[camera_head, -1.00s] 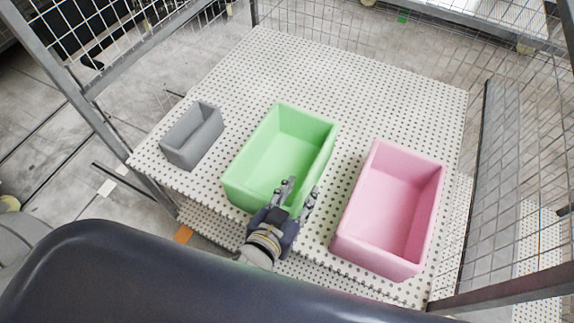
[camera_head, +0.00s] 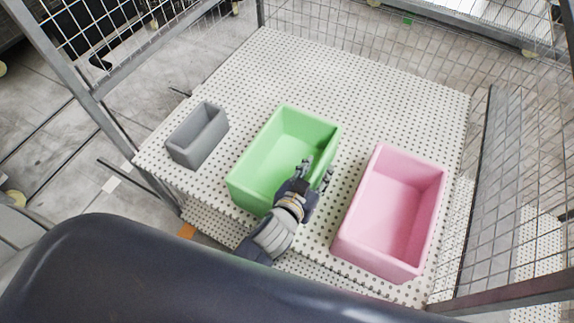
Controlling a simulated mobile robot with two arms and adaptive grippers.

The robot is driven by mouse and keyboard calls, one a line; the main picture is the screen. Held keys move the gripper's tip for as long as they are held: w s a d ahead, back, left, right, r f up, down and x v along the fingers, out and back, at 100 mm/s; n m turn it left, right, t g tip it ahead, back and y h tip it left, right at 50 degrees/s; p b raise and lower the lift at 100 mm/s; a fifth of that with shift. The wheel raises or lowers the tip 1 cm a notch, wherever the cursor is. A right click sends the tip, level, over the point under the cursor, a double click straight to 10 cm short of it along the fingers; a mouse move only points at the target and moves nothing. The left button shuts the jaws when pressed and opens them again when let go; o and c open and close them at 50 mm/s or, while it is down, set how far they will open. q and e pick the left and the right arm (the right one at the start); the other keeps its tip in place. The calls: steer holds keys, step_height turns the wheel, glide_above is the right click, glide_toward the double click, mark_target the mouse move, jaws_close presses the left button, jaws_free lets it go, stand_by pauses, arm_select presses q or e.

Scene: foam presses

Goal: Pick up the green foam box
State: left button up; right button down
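The green foam box (camera_head: 262,150) is an open-topped box standing on the perforated white shelf, between a grey box and a pink box. My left gripper (camera_head: 317,172) is at the near right side of the green box. Its fingers are apart, one over the inside of the box and the other outside the right wall, with the wall's rim between them. I cannot tell whether they touch the wall. The gripper and wrist hide part of the box's near right corner. My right gripper is not in view.
The small grey box (camera_head: 180,152) stands at the left and the pink box (camera_head: 376,243) close by on the right. The white perforated shelf (camera_head: 350,85) is bare behind the boxes. Wire mesh walls (camera_head: 520,160) and grey metal posts (camera_head: 95,110) enclose the shelf.

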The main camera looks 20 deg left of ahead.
arm_select(q)
steer(key=shift+w+d+f, duration=0.1)
steer(key=shift+w+f, duration=0.05)
steer(key=shift+w, duration=0.2)
steer(key=shift+s, duration=0.1)
jaws_close()
